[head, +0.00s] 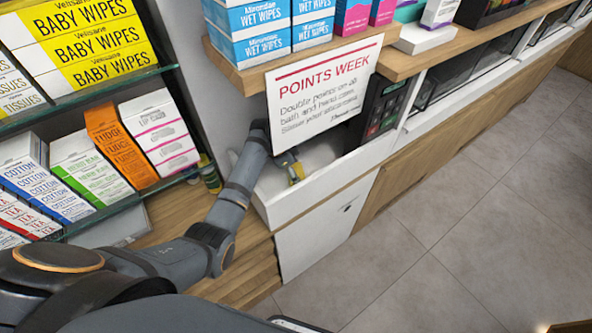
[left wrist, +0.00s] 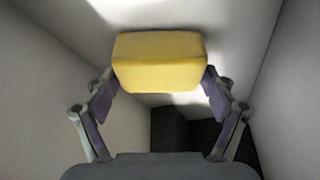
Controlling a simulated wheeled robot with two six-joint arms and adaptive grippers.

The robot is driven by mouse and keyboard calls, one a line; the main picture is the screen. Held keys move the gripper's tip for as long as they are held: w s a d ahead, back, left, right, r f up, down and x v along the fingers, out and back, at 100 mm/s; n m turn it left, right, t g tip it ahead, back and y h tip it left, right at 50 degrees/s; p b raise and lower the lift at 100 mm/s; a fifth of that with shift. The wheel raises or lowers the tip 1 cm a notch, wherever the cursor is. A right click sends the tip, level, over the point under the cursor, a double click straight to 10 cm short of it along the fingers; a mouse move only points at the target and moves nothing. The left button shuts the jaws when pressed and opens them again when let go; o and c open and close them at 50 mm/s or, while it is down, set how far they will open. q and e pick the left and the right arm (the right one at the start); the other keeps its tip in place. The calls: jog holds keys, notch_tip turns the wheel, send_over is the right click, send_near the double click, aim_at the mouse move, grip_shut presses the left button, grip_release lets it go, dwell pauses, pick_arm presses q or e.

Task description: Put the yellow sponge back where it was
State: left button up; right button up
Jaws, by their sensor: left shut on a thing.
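The yellow sponge (left wrist: 160,62) is a block held between the two fingertips of my left gripper (left wrist: 160,75). In the head view a small yellow patch of the sponge (head: 297,173) shows at the end of my left arm. My left gripper (head: 288,163) is shut on it, inside a white open compartment (head: 268,204) under the wooden shelf. My arm and the sign hide part of the compartment. In the left wrist view white walls stand on both sides, and I cannot tell whether the sponge touches a surface. My right gripper is not in view.
A POINTS WEEK sign (head: 322,95) hangs just above my left gripper. A dark keypad device (head: 384,108) stands right of it. Packed glass shelves with an orange box (head: 122,147) lie to the left. The grey tiled floor (head: 470,240) at right is clear.

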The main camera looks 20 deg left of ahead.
pick_arm(q)
jog(key=shift+f, duration=0.15)
jog(key=o, duration=0.8)
jog(key=b+v, duration=0.2)
jog(key=v, duration=1)
jog(key=shift+r, duration=0.25)
